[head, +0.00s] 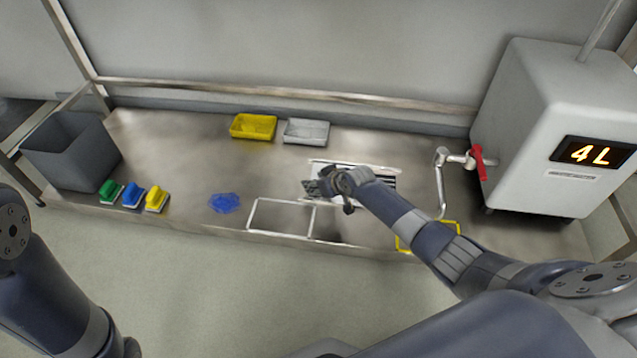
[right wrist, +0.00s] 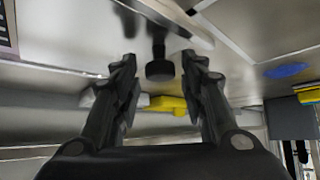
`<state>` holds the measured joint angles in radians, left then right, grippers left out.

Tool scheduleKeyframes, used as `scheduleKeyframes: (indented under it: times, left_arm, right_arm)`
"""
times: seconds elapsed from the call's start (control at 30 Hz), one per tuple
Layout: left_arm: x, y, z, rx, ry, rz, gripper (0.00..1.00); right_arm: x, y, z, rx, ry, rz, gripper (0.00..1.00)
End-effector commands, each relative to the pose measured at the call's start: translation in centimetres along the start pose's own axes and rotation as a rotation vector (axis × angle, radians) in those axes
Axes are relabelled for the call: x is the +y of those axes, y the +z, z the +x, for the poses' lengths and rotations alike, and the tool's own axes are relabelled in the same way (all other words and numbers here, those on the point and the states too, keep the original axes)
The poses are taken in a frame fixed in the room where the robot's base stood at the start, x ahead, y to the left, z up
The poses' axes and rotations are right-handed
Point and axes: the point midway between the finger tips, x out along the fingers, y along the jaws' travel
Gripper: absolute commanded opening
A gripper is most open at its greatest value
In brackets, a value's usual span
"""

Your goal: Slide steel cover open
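My right gripper (head: 328,185) reaches over a pale-rimmed panel (head: 392,170) with dark slots, set in the steel bench and partly hidden by my arm. This panel may be the steel cover; I cannot tell for sure. In the right wrist view my right gripper (right wrist: 158,62) is open. A black knob (right wrist: 160,70) on a short stem stands between its fingertips, with gaps at both sides. The knob joins a pale plate (right wrist: 165,14). In the head view my gripper hides the knob. My left arm shows at the left edge, but its gripper is out of view.
A framed basin area (head: 280,216) lies at the bench front. A blue cloth (head: 224,203), green, blue and yellow (head: 156,199) brushes and a grey bin (head: 70,150) are left. Yellow (head: 253,127) and grey (head: 305,132) trays stand behind. A red-handled tap (head: 479,163) stands right.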

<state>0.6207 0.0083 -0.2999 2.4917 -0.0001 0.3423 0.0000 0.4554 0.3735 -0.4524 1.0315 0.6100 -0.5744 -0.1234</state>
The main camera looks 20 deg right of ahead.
Motion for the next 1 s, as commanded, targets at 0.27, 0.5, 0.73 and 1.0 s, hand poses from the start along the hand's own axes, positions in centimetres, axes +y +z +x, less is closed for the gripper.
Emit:
scheduleKeyframes:
  times: [0.27,0.5,0.73,1.0]
  left_arm:
    - [0.0,-0.5,0.3,0.016,0.002,0.001,0.4]
    - [0.0,-0.3,0.3,0.012,0.0,0.001,0.4]
    - [0.0,-0.2,0.2,0.009,0.001,0.0,0.4]
    - [0.0,-0.2,0.2,0.007,0.001,0.0,0.4]
  right_arm:
    - [0.0,0.0,0.0,0.0,0.0,0.0,0.44]
    - [0.0,0.0,-1.0,0.001,-0.001,-0.001,0.44]
    - [0.1,0.1,-3.6,0.0,0.0,-0.002,0.44]
    - [0.1,0.0,-7.4,0.001,0.001,-0.002,0.44]
